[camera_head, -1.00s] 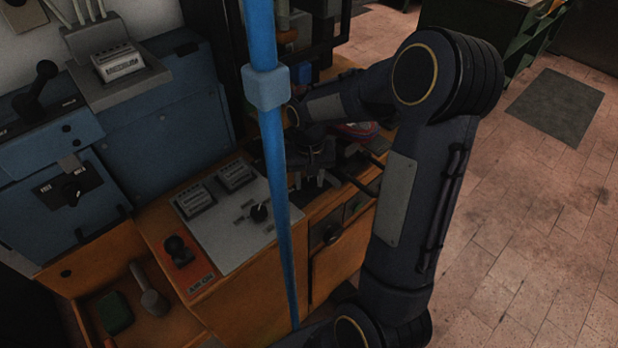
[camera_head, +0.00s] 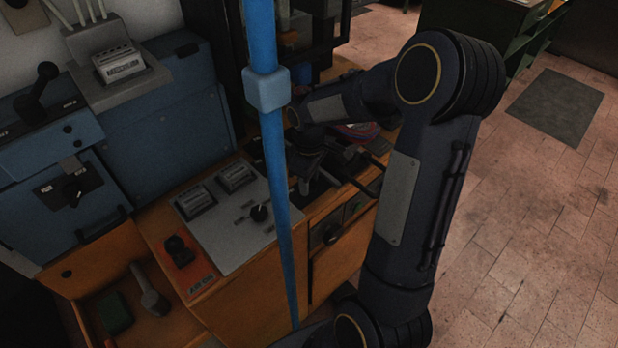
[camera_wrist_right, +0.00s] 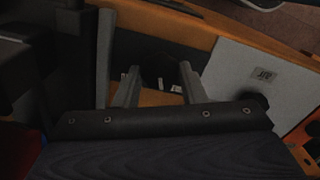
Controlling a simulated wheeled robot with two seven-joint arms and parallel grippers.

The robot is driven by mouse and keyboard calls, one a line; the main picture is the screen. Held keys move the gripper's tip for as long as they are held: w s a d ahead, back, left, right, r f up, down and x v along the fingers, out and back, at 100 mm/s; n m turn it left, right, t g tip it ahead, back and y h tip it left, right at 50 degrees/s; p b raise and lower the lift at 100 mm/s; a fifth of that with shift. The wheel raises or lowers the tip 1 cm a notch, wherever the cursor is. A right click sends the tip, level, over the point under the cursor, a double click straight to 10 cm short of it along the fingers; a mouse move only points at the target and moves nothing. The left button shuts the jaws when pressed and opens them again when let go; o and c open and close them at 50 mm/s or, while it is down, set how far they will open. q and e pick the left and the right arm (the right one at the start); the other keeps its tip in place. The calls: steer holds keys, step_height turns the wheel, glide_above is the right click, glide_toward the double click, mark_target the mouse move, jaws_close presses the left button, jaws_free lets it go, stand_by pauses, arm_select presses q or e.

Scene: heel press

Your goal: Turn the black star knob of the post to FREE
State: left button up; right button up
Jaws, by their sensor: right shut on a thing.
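My right gripper (camera_head: 308,172) reaches down over the far right end of the orange bench, with its arm coming in from the right. In the right wrist view its two grey fingers (camera_wrist_right: 160,82) stand on either side of a dark shape, which appears to be the black star knob (camera_wrist_right: 158,70). The fingers are closed on it. The knob's outline is dark, and its arms and pointing direction are hard to make out. In the head view the gripper and arm hide the knob. No FREE marking can be read. My left gripper is out of view.
A blue upright pole (camera_head: 272,150) with a collar stands in the foreground. A grey panel (camera_head: 232,240) with a small black lever (camera_head: 259,213) lies left of the gripper. A blue machine (camera_head: 160,110) stands at the left. Tiled floor at the right is open.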

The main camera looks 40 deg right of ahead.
steer(key=n, duration=0.4)
steer(key=shift+n, duration=0.3)
stand_by(0.3)
steer(key=o, duration=1)
step_height(320, 180, up, 8)
steer(key=shift+f, duration=0.1)
stand_by(0.8)
